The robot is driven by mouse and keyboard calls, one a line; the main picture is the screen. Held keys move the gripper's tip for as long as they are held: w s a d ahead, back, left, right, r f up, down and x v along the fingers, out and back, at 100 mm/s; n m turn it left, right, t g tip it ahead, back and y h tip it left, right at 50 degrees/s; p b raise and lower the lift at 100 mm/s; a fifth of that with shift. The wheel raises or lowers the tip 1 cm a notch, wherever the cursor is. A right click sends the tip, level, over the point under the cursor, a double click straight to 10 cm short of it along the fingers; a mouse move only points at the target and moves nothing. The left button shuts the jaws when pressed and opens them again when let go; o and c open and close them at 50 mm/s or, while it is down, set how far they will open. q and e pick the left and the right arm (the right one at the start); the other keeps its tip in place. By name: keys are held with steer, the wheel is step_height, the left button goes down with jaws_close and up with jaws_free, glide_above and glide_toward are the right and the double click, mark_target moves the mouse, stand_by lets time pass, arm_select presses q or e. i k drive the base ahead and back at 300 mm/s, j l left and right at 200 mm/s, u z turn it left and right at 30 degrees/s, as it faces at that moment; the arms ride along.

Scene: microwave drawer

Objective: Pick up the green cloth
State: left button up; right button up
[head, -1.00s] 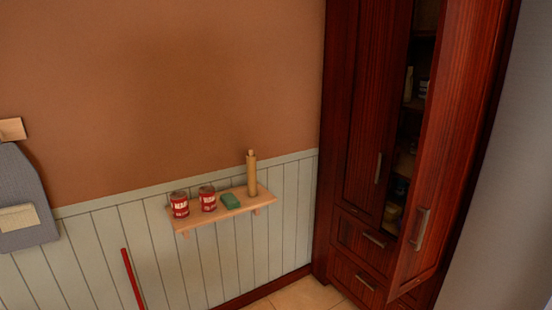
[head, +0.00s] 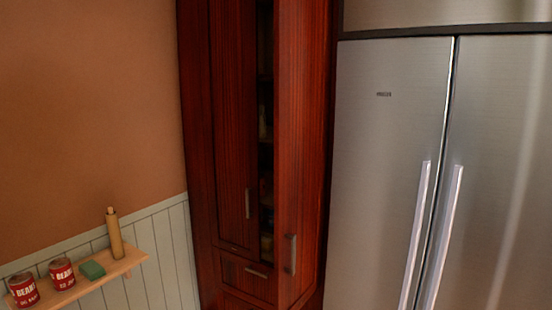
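A small green folded item (head: 92,270), which looks like the green cloth, lies on a wooden wall shelf (head: 128,262) at the lower left of the head view. It sits between a red bean can (head: 62,273) and an upright wooden rolling pin (head: 115,233). A second red can (head: 23,290) stands at the shelf's left end. Neither of my grippers shows in this view.
A tall dark red wooden cabinet (head: 228,130) stands right of the shelf, with one door (head: 303,150) swung open outward. A large steel double-door fridge (head: 392,140) fills the right side, its doors shut. The floor is out of view.

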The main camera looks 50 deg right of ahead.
mark_target(92, 271)
steer(key=z, duration=1.65)
steer(key=u, duration=1.4)
steer(key=i+j+z, duration=0.1)
steer(key=i+j, duration=0.25)
steer(key=i, duration=0.25)
steer(key=i+j+z, duration=0.15)
steer(key=i+j, duration=0.25)
steer(key=i, duration=0.2)
